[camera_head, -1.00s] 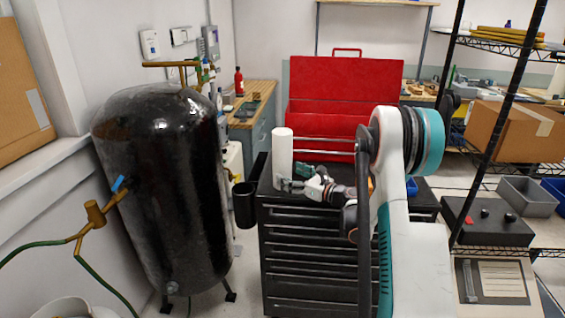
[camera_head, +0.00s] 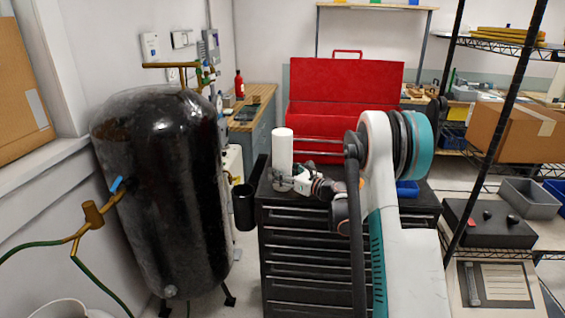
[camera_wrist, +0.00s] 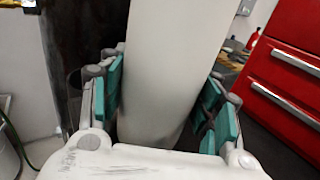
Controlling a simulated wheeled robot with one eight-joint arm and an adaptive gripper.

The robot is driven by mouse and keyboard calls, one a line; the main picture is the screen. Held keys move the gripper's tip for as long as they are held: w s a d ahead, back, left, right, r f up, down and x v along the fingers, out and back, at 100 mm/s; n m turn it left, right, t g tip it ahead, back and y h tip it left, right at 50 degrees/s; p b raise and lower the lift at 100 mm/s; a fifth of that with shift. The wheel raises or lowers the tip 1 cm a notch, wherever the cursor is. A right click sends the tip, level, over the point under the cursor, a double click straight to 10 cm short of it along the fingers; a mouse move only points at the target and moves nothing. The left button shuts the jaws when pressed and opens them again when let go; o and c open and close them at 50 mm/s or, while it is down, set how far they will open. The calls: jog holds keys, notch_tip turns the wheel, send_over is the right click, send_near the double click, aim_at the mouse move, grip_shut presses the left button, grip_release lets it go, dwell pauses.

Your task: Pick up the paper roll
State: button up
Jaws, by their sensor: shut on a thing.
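The paper roll (camera_head: 282,148) is a white upright cylinder at the left front of the black tool cabinet's top (camera_head: 350,215) in the head view. My gripper (camera_head: 283,181) is shut on its lower part. In the wrist view the roll (camera_wrist: 172,65) fills the middle, with the teal finger pads of my gripper (camera_wrist: 160,110) on both sides of it. The roll's bottom is hidden by my gripper, so I cannot tell whether it touches the cabinet top.
An open red toolbox (camera_head: 345,90) stands behind the roll on the cabinet. A black cup-like holder (camera_head: 244,207) hangs at the cabinet's left side. A large black tank (camera_head: 163,190) stands to the left. A wire shelf (camera_head: 500,150) with boxes is at right.

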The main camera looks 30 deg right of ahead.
aim_at(282, 131)
notch_tip(282, 131, up, 20)
jog(key=p, duration=0.6)
jog(key=a+f+m+t+h, duration=0.1)
jog(key=a+f+m+h, duration=0.2)
jog(key=a, duration=1)
jog(key=s+a+f+m+h, duration=0.1)
jog(key=s+a+f+h, duration=0.2)
jog(key=s+a, duration=0.5)
jog(key=shift+a+f+h, duration=0.4)
jog(key=shift+a+f, duration=0.1)
jog(key=shift+a, duration=0.5)
